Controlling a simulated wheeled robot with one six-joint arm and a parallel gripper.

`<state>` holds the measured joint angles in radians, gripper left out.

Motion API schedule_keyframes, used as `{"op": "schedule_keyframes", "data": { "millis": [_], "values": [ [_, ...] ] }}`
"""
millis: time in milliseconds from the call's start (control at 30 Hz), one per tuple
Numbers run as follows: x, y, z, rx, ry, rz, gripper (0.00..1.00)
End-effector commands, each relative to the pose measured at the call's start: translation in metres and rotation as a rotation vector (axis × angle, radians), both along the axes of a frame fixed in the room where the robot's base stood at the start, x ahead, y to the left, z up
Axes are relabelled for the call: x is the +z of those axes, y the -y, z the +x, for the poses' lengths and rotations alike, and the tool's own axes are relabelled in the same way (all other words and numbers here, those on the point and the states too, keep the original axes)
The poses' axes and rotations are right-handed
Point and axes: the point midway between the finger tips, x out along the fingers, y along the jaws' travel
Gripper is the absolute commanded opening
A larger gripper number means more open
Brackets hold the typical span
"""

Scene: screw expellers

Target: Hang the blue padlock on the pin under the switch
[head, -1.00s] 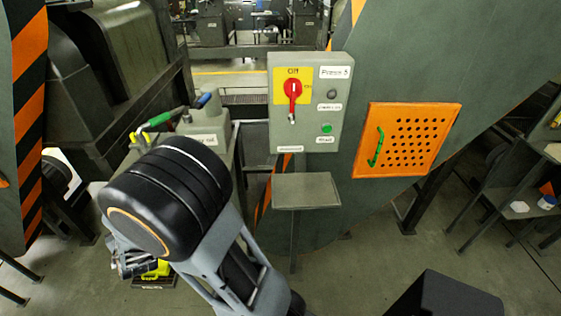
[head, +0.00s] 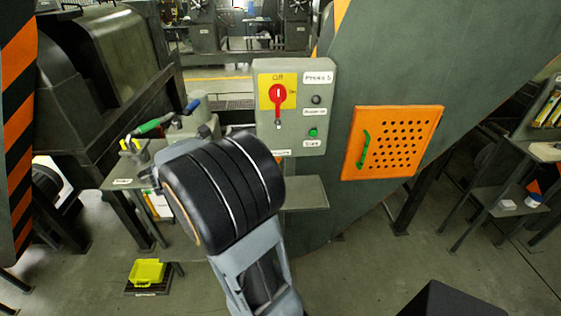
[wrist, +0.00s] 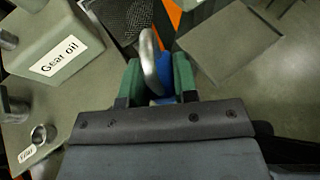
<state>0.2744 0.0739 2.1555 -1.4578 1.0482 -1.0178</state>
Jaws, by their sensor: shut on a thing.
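My gripper (wrist: 157,82) shows in the wrist view with its two green fingers shut on the blue padlock (wrist: 165,99). The padlock's grey metal shackle (wrist: 148,58) stands up between the fingers; most of its blue body is hidden. In the head view my arm hides the gripper and padlock. The grey switch box (head: 296,105) is right of my arm there. Its red switch handle (head: 278,94) sits on a yellow plate marked Off and points up and down. The pin (head: 278,123) seems to be the small pale spot just under the handle; its detail is too small to tell.
A small grey shelf (head: 309,194) juts out below the box, partly behind my arm. An orange perforated panel (head: 394,142) is to the right. The wrist view shows a Gear oil can (wrist: 55,42) and a metal ring (wrist: 40,133) at left. A yellow tray (head: 147,271) lies on the floor.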

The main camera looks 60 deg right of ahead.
Motion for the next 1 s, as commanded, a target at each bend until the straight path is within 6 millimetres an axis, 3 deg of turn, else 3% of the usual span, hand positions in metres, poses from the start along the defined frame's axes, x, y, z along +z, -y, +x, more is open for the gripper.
{"op": "schedule_keyframes", "data": {
  "millis": [33, 100, 200, 300, 433, 667, 1000],
  "values": [
    [0.008, 0.019, -0.023, -0.130, 0.003, 0.000, 0.02],
    [0.015, 0.036, -0.054, -0.302, 0.002, 0.000, 0.02],
    [0.022, 0.050, -0.096, -0.525, 0.000, 0.002, 0.02],
    [0.027, 0.056, -0.131, -0.716, 0.001, 0.002, 0.02],
    [0.030, 0.055, -0.164, -0.899, 0.000, 0.002, 0.02],
    [0.033, 0.052, -0.185, -1.042, 0.000, 0.000, 0.02],
    [0.032, 0.075, -0.169, -1.050, -0.001, 0.000, 0.02]
  ]
}}
